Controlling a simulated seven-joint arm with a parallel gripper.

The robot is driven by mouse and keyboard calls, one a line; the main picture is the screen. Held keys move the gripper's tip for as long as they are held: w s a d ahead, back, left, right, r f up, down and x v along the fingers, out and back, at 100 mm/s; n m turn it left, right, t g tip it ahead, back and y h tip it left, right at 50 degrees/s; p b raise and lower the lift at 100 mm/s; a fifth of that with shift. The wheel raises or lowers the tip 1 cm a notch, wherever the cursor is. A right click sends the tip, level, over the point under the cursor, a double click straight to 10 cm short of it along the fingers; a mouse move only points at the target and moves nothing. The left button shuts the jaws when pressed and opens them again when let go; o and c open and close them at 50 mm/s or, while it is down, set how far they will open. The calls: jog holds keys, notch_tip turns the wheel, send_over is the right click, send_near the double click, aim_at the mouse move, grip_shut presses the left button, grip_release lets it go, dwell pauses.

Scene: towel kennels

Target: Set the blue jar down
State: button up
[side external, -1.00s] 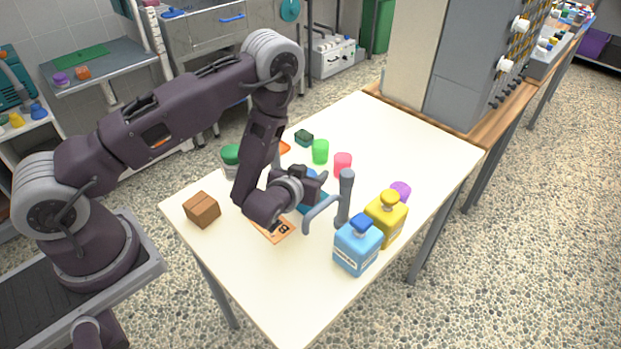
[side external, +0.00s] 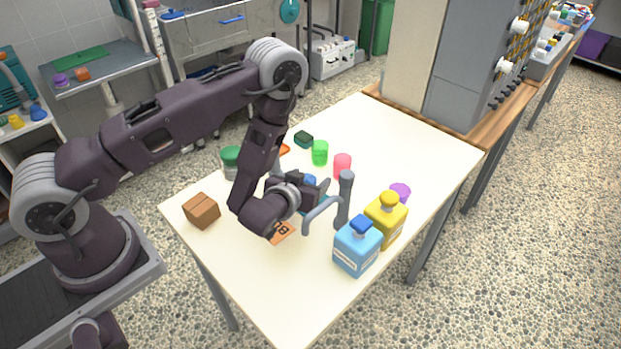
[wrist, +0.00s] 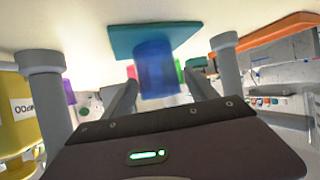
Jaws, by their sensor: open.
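The blue jar (wrist: 157,68) stands on a teal square mat (wrist: 155,42) in the wrist view, where the table appears at the top. In the side view, part of the blue jar (side external: 310,181) shows just beyond my gripper (side external: 309,193), and only a bit of the mat shows. My gripper (wrist: 160,82) is open, with one finger on each side of the jar's near part in the wrist view. I see gaps between the fingers and the jar. The jar looks upright and rests on the mat.
Blue (side external: 357,250) and yellow (side external: 386,222) bottles are at the right. Green (side external: 320,153) and pink (side external: 342,162) cups stand behind. A brown box (side external: 202,211) is at the left.

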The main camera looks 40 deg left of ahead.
jog(key=s+d+r+m+g+h, duration=0.1)
jog(key=s+d+r+g+h, duration=0.2)
jog(key=r, duration=1)
jog(key=s+d+r+h, duration=0.25)
jog(key=s+r, duration=0.25)
jog(key=r, duration=0.7)
jog(key=s+a+r+m+g, duration=0.1)
jog(key=s+r, duration=0.1)
jog(key=s, duration=0.8)
jog(key=s+a+r+m+g, duration=0.1)
jog(key=s+r+m+g, duration=0.1)
jog(key=s, duration=0.9)
jog(key=shift+a+r+m, duration=0.2)
jog(key=shift+r+m, duration=0.1)
jog(key=shift+r, duration=0.4)
jog(key=shift+y, duration=0.25)
